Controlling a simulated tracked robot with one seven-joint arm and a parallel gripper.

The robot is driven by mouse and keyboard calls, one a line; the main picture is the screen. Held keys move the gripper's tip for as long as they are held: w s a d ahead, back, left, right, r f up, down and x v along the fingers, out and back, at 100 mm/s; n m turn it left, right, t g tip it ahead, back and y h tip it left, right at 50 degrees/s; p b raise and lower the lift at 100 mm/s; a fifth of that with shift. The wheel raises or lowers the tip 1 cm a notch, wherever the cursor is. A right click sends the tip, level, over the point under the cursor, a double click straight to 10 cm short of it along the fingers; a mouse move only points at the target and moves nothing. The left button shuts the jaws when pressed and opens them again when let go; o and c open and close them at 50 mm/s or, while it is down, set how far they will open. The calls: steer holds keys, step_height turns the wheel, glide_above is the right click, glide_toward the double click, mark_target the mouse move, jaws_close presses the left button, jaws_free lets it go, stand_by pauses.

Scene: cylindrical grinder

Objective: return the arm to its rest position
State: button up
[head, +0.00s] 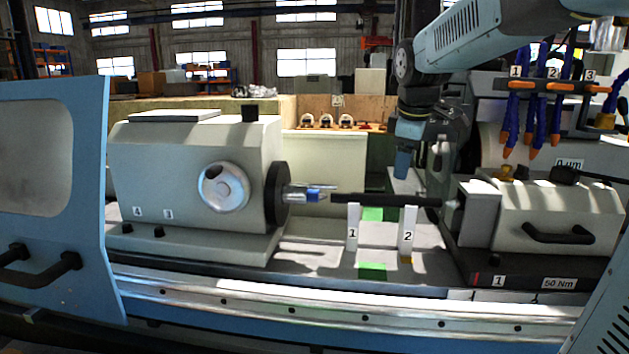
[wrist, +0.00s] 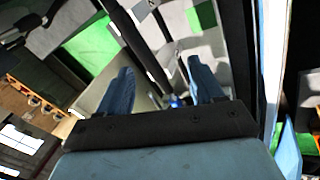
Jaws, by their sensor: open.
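My arm (head: 480,40) reaches in from the upper right of the head view, bent down at a dark joint. My gripper (head: 403,163) hangs from it, pointing down above the right part of a dark horizontal bar (head: 375,199) and apart from it. In the wrist view my gripper (wrist: 163,85) shows two blue fingers standing well apart, with nothing held between them. In the head view the fingers overlap, so the gap is hidden there.
The bar runs between the headstock (head: 190,150) and tailstock (head: 550,215), beside white supports 1 (head: 352,228) and 2 (head: 408,228). Blue hoses with orange nozzles (head: 510,115) hang close to the right of my arm. An open blue door (head: 50,200) stands left.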

steer(key=s+f+m, duration=0.2)
steer(key=s+m, duration=0.2)
steer(key=s, duration=0.3)
steer(key=s+f+m+t, duration=0.1)
steer(key=s+f+m, duration=0.1)
steer(key=s+m, duration=0.2)
steer(key=s+f+m, duration=0.3)
steer(key=s+m, duration=0.1)
steer(key=s, duration=0.7)
steer(key=shift+d+y, duration=0.2)
steer(key=shift+y, duration=0.1)
steer(key=shift+s+d+f, duration=0.1)
steer(key=shift+s+f, duration=0.2)
steer(key=shift+s, duration=0.05)
steer(key=shift+c, duration=0.2)
